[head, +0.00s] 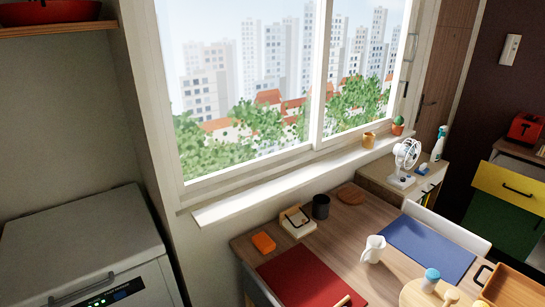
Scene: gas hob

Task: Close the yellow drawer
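The yellow drawer (508,188) is at the right edge of the head view, in a cabinet with a green panel (497,228) below it. Its front has a dark bar handle (519,190). The front appears to stand out from the cabinet, with a strip showing between its top edge and the cabinet top. How far it is out is hard to tell, as the picture's edge cuts it off. My gripper and arm are not in view.
A wooden table (340,215) with a red mat (300,278), blue mat (425,248), white jug (373,249) and wooden tray (512,287) fills the lower middle. A white chair back (447,227) stands beside it. A low cabinet holds a fan (406,155). A white appliance (85,250) is at left.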

